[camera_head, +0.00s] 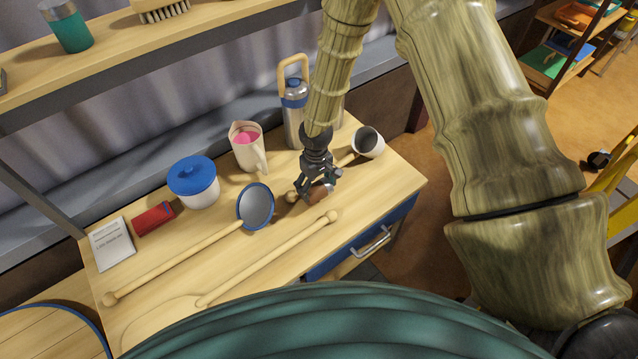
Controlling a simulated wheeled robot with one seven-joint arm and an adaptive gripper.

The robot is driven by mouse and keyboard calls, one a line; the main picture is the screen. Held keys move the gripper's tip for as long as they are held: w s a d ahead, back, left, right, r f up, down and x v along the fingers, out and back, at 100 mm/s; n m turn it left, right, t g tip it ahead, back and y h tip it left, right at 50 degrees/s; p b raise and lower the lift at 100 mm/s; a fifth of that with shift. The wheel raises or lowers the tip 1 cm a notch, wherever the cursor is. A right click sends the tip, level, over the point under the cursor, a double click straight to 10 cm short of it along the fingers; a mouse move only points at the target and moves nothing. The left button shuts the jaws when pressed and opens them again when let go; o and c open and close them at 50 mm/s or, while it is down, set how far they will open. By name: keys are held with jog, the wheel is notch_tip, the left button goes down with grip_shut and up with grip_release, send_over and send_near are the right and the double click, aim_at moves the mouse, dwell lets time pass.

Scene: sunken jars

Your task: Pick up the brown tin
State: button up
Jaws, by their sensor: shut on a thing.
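The brown tin (319,193) is a small reddish-brown thing on the right part of the wooden table. My gripper (318,186) reaches down over it from above and is shut on it. The dark fingers hide part of the tin. The tin appears at or just above the tabletop; I cannot tell whether it touches the wood.
The table (230,250) also holds a white cup (368,142), a steel flask (293,112), a pink-filled jug (246,147), a blue-lidded jar (193,182), a red box (153,218), a booklet (112,244), a round mirror (255,206) and wooden rods (270,258). A shelf (150,45) hangs behind.

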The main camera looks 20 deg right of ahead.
jog(key=s+a+r+b, duration=0.1)
jog(key=s+a+b, duration=0.2)
jog(key=s, duration=1)
jog(key=w+d+r+m, duration=0.2)
jog(key=w+r+m, duration=0.1)
jog(key=w, duration=0.4)
jog(key=shift+w+r+m, duration=0.35)
jog(key=shift+r+m, duration=0.05)
jog(key=shift+r, duration=0.5)
